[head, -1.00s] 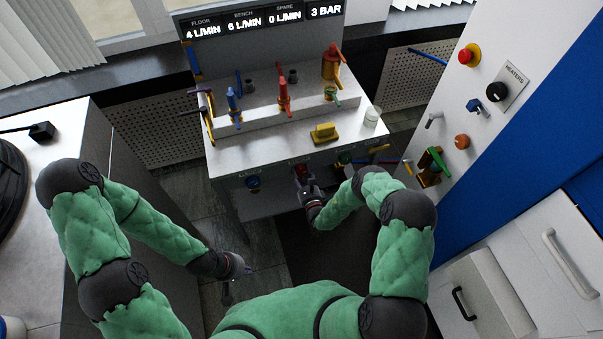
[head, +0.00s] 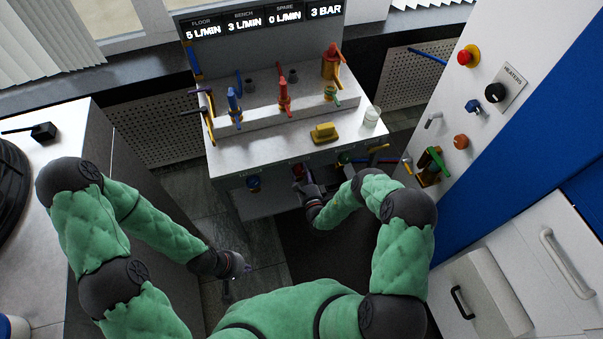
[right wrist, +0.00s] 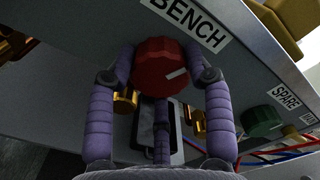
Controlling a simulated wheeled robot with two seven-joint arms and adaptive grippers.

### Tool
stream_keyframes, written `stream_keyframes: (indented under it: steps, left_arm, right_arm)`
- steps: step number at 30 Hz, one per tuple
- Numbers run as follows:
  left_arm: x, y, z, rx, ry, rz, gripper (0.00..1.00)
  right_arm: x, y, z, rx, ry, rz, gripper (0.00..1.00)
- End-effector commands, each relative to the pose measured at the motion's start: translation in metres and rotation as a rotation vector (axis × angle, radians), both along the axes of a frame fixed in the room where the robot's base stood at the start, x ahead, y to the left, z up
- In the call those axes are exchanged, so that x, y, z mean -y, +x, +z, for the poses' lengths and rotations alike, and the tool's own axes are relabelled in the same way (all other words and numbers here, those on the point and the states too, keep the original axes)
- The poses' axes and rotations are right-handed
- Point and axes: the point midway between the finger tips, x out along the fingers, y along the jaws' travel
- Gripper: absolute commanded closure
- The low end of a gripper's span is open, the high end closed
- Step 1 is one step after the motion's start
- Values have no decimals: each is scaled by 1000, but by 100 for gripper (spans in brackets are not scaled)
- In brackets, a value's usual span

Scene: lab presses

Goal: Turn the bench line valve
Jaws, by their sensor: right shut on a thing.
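The bench line valve is a round red knob (right wrist: 160,68) below a white BENCH label (right wrist: 190,20) on the bench's front panel. Its white mark points right and slightly up in the right wrist view. In the head view the red knob (head: 298,171) is partly covered by my right gripper (head: 304,184). The display (head: 265,20) reads FLOOR 5 L/MIN, BENCH 3 L/MIN, SPARE 0 L/MIN, 3 BAR.
A blue knob (head: 253,183) is left of the red one. A green knob (right wrist: 262,121) under the SPARE label is to its right. Brass fittings (right wrist: 126,101) sit close under the fingers. A yellow object (head: 324,132) and a glass beaker (head: 371,117) stand on the bench.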

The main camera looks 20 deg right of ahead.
Motion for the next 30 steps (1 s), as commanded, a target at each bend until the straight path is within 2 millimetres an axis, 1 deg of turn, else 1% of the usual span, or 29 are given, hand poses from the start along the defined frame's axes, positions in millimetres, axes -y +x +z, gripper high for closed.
stream_keyframes:
  steps: [1, 14, 15, 17, 27, 30]
  left_arm:
    - [0, 0, 0, 0, 0, 0, 100]
    - [0, 0, 0, 0, 0, 0, 100]
    - [0, 0, 0, 0, 0, 0, 100]
    - [0, 0, 0, 0, 0, 0, 100]
    - [0, 0, 0, 0, 0, 0, 100]
    - [0, 0, 0, 0, 0, 0, 100]
  right_arm:
    - [1, -3, -4, -11, -3, -5, 81]
    - [2, -3, -4, -10, -11, -6, 81]
    - [2, -3, -4, -10, -11, -6, 43]
    - [1, -2, -4, -10, -11, -5, 26]
    - [1, -1, -1, -2, -12, -3, 25]
    - [1, -6, -1, -3, -12, -3, 25]
